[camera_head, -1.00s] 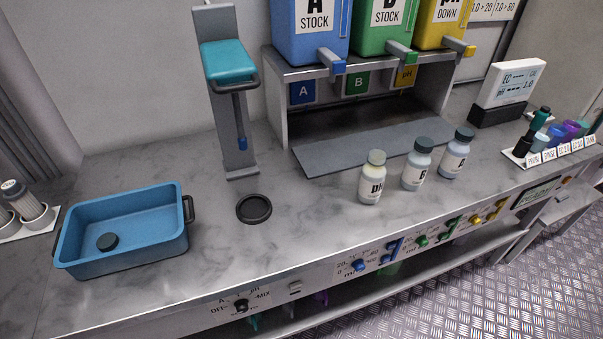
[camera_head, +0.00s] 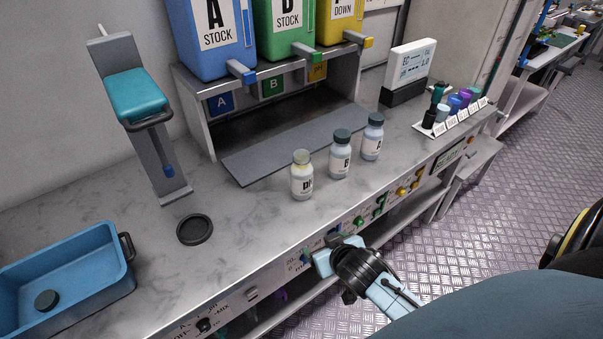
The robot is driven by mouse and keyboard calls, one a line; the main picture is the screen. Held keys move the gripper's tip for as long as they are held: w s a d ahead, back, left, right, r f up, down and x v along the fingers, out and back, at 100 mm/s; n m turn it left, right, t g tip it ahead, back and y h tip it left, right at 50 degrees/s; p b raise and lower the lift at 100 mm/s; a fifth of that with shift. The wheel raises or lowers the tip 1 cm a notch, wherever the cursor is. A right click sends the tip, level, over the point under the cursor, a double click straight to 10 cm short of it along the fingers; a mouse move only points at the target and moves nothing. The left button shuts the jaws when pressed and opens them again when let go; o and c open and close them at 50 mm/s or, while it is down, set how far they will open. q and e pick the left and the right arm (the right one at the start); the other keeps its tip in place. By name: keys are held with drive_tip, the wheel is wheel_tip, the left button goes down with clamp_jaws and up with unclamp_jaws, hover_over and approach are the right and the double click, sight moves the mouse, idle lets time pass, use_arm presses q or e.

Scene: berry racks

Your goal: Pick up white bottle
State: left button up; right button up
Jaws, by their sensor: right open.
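A white bottle (camera_head: 302,182) with a pale cream cap and a dark-lettered label stands upright on the grey marbled counter. Two similar bottles with dark caps, a middle one (camera_head: 340,157) and a far one (camera_head: 371,138), stand in a row to its right. My right gripper (camera_head: 336,252) is open, in front of the counter's front edge and below the bottles in the picture. It is apart from the white bottle and touches none of them. My left gripper is not in view.
A grey dispenser rack (camera_head: 195,112) with stock tanks stands behind the bottles. A blue basin (camera_head: 75,270) and a black round disc (camera_head: 194,229) lie left. A display (camera_head: 408,70) and labelled vials (camera_head: 450,110) stand right. Counter around the disc is clear.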

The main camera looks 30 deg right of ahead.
sight(305, 185)
drive_tip(key=w+d+r+t, duration=0.1)
drive_tip(key=w+r, duration=0.1)
drive_tip(key=r, duration=0.1)
drive_tip(key=w+r+t, duration=0.1)
drive_tip(key=w+r, duration=0.1)
drive_tip(key=w+d+r+m+t, duration=0.1)
drive_tip(key=w+r, duration=0.1)
drive_tip(key=r, duration=0.1)
drive_tip(key=shift+w+d+r+t+h, duration=0.2)
drive_tip(key=shift+d+r+t+h, duration=0.1)
drive_tip(key=x, duration=0.6)
drive_tip(key=shift+w+f, duration=0.1)
drive_tip(key=shift+w, duration=0.3)
drive_tip(key=shift+b+x, duration=0.45)
drive_tip(key=shift+x, duration=2.55)
drive_tip(key=shift+a, duration=0.1)
drive_tip(key=c, duration=1.3)
